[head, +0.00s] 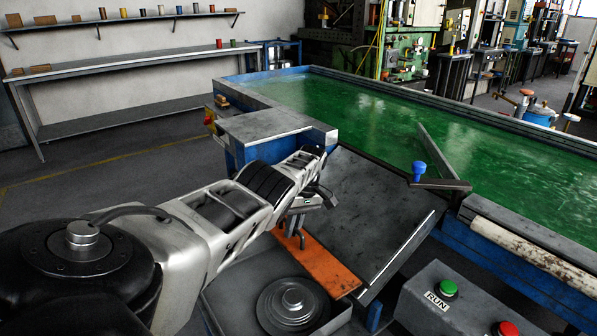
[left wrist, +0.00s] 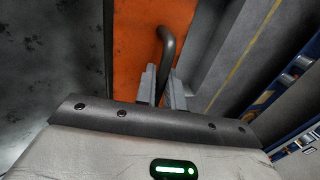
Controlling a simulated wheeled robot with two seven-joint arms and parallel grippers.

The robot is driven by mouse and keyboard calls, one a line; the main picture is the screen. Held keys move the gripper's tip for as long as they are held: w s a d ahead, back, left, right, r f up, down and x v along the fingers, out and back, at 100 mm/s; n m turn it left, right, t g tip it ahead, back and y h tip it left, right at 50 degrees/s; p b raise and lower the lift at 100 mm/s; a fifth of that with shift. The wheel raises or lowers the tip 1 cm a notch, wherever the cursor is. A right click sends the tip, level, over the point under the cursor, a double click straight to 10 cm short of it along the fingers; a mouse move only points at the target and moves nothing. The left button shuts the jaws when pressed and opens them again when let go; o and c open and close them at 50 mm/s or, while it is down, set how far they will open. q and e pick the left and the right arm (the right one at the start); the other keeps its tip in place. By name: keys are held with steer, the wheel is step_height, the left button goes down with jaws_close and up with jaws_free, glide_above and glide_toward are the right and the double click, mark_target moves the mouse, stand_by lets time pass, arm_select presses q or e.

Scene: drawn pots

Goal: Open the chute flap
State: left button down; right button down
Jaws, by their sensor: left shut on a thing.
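The chute flap (head: 332,267) is an orange plate along the lower left side of the sloped grey chute (head: 375,205). It fills the upper middle of the left wrist view (left wrist: 135,50). A dark bent handle (left wrist: 171,42) rises from the flap; its lower end shows in the head view (head: 302,241). My left gripper (left wrist: 163,86) is shut on this handle, its fingers on either side of it. In the head view the left gripper (head: 298,220) is above the upper end of the flap, partly hidden by my arm. My right gripper is not in view.
A green conveyor belt (head: 400,120) runs behind the chute. A blue-knobbed lever (head: 419,172) stands at its near edge. A grey bin (head: 335,318) with a round metal part (head: 291,303) lies below the flap. A control box (head: 462,315) with green and red buttons is at right.

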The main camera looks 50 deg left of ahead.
arm_select(q)
steer(key=c, duration=1.6)
jaws_free()
